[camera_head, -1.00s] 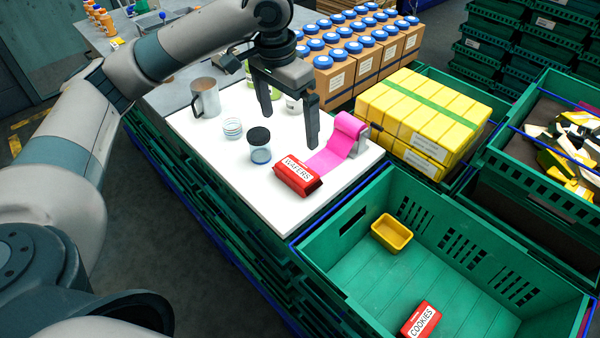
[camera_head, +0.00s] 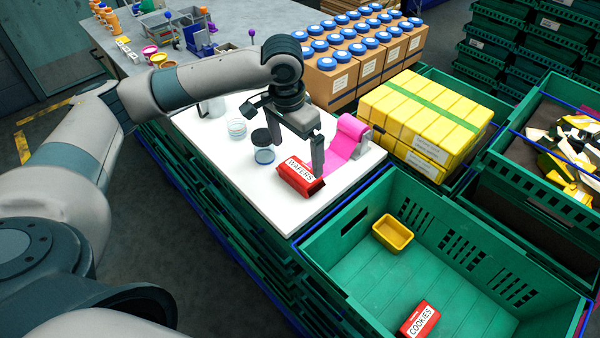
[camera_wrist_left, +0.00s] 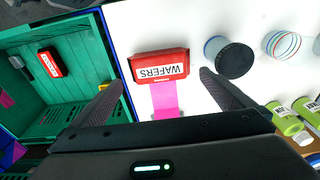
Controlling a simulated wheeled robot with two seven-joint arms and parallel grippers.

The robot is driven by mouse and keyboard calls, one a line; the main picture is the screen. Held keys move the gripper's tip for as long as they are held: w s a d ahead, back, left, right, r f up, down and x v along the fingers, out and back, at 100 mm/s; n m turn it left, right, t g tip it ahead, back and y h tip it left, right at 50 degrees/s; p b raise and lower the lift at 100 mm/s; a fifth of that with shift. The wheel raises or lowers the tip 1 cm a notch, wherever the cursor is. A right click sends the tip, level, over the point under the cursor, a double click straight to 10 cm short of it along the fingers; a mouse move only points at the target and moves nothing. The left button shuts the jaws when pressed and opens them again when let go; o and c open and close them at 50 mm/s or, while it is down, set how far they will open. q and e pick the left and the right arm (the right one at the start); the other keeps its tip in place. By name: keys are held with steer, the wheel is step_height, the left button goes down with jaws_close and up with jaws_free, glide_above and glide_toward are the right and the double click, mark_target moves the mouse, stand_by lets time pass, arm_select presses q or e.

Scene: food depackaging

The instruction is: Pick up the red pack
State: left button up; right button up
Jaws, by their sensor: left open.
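A red pack labelled WAFERS (camera_head: 299,178) lies on the white board, at the end of a pink strip. In the left wrist view the wafers pack (camera_wrist_left: 160,66) lies ahead of my fingertips and between their lines. My left gripper (camera_head: 298,160) is open and empty, just above and beside the pack; one finger hides part of the pink strip. Both fingers show in the left wrist view (camera_wrist_left: 158,80), apart from the pack. A second red pack, labelled COOKIES (camera_head: 418,319), lies in the green crate (camera_head: 380,283). My right gripper is not in view.
A jar with a dark lid (camera_head: 263,147) stands close to the pack's left. A pink roll (camera_head: 347,141) stands behind it. A yellow tray (camera_head: 393,232) sits in the crate. The white board (camera_head: 245,185) is clear in front of the pack.

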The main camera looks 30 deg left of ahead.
mark_target(300, 170)
arm_select(q)
steer(key=shift+w+d+f, duration=0.1)
steer(key=shift+w+f, duration=0.1)
steer(key=shift+f, duration=1.45)
steer(key=shift+p, duration=0.3)
steer(key=shift+f+p, duration=0.35)
steer(key=shift+f, duration=0.15)
steer(key=f, duration=0.2)
steer(key=f+p, duration=0.1)
steer(key=shift+w+d, duration=0.15)
steer(key=shift+w, duration=0.1)
steer(key=shift+f, duration=0.55)
steer(key=c, duration=1.1)
steer(key=shift+w+r, duration=0.1)
steer(key=shift+r, duration=0.05)
